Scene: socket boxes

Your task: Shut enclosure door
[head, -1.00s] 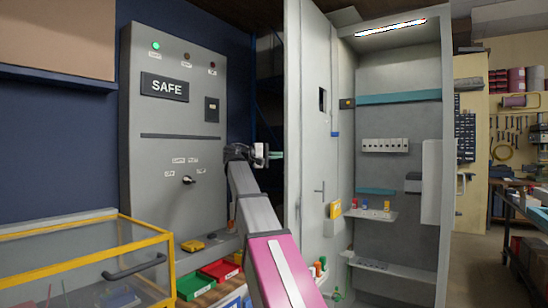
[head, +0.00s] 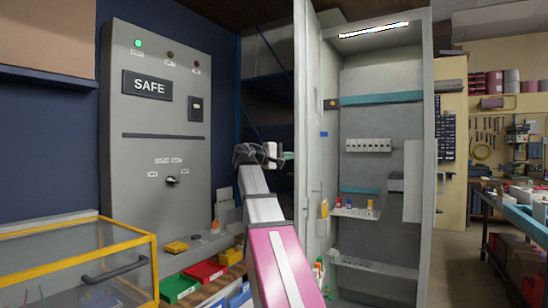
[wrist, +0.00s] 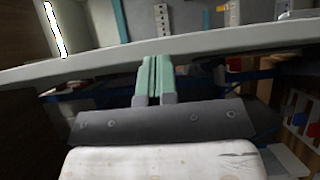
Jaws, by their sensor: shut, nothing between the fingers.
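The enclosure (head: 429,150) is a tall grey cabinet with its front open and its inside showing. Its grey door (head: 301,120) stands open at the left side, seen almost edge-on in the head view. My gripper (head: 289,156) is at the outer, left side of the door, near its free edge. In the wrist view, my gripper's green fingers (wrist: 154,60) are shut together and empty. Their tips reach the long grey door edge (wrist: 200,42) there. They look in contact with it, though a small gap cannot be ruled out.
A grey panel with a SAFE sign (head: 148,86) stands at the left. A yellow-framed clear case (head: 75,262) and red and green bins (head: 204,271) sit low in front of it. A workbench (head: 520,215) is at the right. The enclosure holds shelves with small parts (head: 356,212).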

